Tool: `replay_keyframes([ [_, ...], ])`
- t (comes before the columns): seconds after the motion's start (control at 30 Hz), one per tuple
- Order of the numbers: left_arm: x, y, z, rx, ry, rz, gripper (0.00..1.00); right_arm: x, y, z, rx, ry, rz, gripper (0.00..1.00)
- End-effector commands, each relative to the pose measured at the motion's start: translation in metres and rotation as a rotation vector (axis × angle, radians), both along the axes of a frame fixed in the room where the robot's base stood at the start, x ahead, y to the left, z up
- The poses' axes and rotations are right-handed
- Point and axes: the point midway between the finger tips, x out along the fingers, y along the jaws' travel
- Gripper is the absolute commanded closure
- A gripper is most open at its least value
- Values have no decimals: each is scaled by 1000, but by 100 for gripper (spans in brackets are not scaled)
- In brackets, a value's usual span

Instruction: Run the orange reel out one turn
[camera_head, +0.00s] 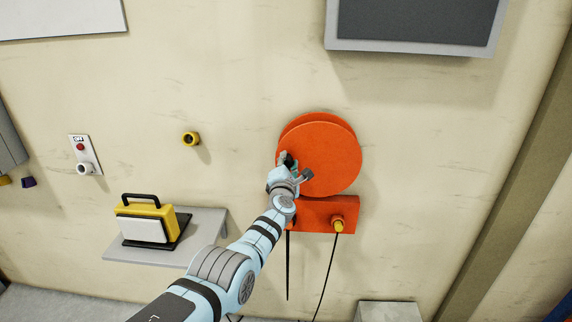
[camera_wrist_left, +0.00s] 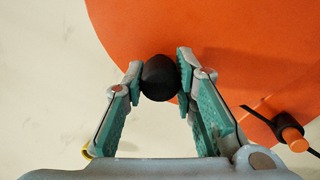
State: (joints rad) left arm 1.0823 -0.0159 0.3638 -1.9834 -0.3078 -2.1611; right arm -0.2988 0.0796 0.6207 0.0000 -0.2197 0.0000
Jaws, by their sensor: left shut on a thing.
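The orange reel (camera_head: 333,158) is mounted on the wall, with an orange bracket (camera_head: 312,216) below it. My left gripper (camera_head: 286,163) is at the lower left part of the reel's face. In the left wrist view my left gripper (camera_wrist_left: 160,80) is shut on a round black knob (camera_wrist_left: 160,78), which sits in front of the reel disc (camera_wrist_left: 225,40) near its edge. The fingers touch the knob on both sides. A dark cable hangs down below the bracket. My right gripper is in neither view.
A yellow lamp (camera_head: 145,222) stands on a grey wall shelf (camera_head: 210,226) at the left. A yellow-ringed fitting (camera_head: 191,139) and a switch plate with a red button (camera_head: 81,148) are on the wall. A grey-framed panel (camera_head: 415,22) is above the reel.

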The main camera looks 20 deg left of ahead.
Motion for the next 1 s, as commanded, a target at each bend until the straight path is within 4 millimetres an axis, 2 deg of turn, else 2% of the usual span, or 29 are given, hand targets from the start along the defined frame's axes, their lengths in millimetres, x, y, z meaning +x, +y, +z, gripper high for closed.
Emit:
replay_keyframes([
  [0.03,1,-2,9,37,10,-1,100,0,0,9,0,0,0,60],
  [0.1,1,-4,16,100,28,-1,100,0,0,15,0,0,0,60],
  [0.4,4,-16,39,377,101,-3,100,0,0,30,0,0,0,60],
  [1.0,8,-45,64,825,227,0,100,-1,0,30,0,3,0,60],
])
